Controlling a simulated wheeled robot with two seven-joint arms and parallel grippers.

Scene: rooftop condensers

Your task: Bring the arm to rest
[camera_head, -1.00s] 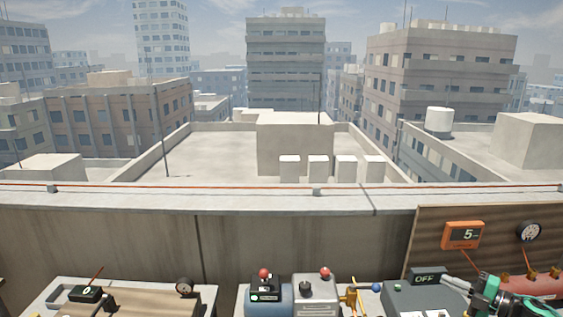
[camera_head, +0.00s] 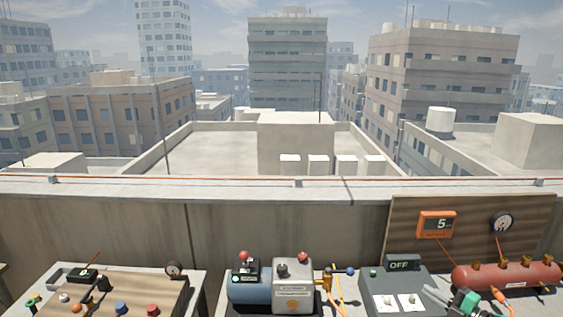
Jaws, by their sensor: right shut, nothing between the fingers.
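My right gripper (camera_head: 430,291) is at the lower right, its grey fingers shut and empty. It is in front of the dark grey box with the "OFF" display (camera_head: 398,263), over the right part of the bench. Its green and black wrist behind the fingers is partly cut off by the bottom edge. I cannot tell how high it is above the bench. My left gripper is not in view.
A red cylinder with brass fittings (camera_head: 515,275) lies right of the gripper. A blue-and-grey machine (camera_head: 292,283) stands mid-bench. The left bench holds a wooden panel (camera_head: 135,285).

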